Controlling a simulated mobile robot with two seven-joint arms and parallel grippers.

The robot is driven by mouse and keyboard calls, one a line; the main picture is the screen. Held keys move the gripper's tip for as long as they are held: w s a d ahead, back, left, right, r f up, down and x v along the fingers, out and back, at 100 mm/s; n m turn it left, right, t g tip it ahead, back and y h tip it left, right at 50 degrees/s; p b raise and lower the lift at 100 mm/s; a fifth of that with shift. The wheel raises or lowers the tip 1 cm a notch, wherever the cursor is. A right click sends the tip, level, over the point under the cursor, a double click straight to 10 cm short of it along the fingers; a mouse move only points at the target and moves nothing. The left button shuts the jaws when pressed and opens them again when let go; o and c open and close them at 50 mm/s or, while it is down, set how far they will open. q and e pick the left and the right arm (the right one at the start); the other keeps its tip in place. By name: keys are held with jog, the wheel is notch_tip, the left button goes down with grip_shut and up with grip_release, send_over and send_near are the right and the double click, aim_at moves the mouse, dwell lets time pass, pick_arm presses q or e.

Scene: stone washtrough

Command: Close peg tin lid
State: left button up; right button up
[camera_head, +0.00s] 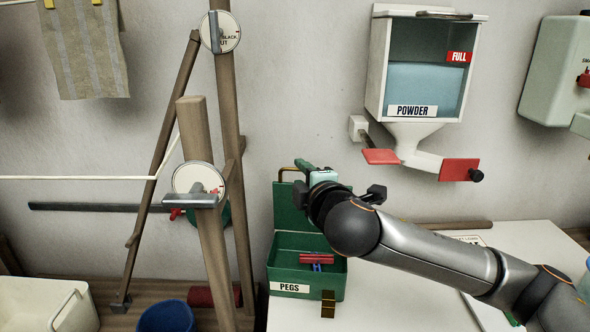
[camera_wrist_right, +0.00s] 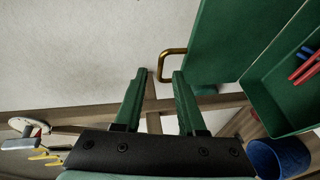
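The green peg tin (camera_head: 306,266), labelled PEGS, stands on the white worktop with its lid (camera_head: 287,208) raised upright at the back. Red and blue pegs (camera_head: 316,260) lie inside. A brass handle (camera_head: 284,172) sits on the lid's top edge. My right gripper (camera_head: 306,168) is at the lid's top, just right of the handle. The handle (camera_wrist_right: 171,63) is just beyond the right finger's tip there, beside the lid (camera_wrist_right: 222,40). My left gripper is not in view.
A brass latch (camera_head: 328,304) is on the tin's front. Wooden posts with dials (camera_head: 200,183) stand to the left. A powder dispenser (camera_head: 415,85) with red paddles hangs on the wall above my right arm. A blue bucket (camera_head: 167,317) is at lower left.

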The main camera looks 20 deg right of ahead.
aim_at(296, 170)
jog(key=shift+w+f, duration=0.2)
jog(key=shift+w, duration=1)
jog(key=shift+w+f, duration=0.2)
jog(key=shift+w, duration=1)
grip_shut()
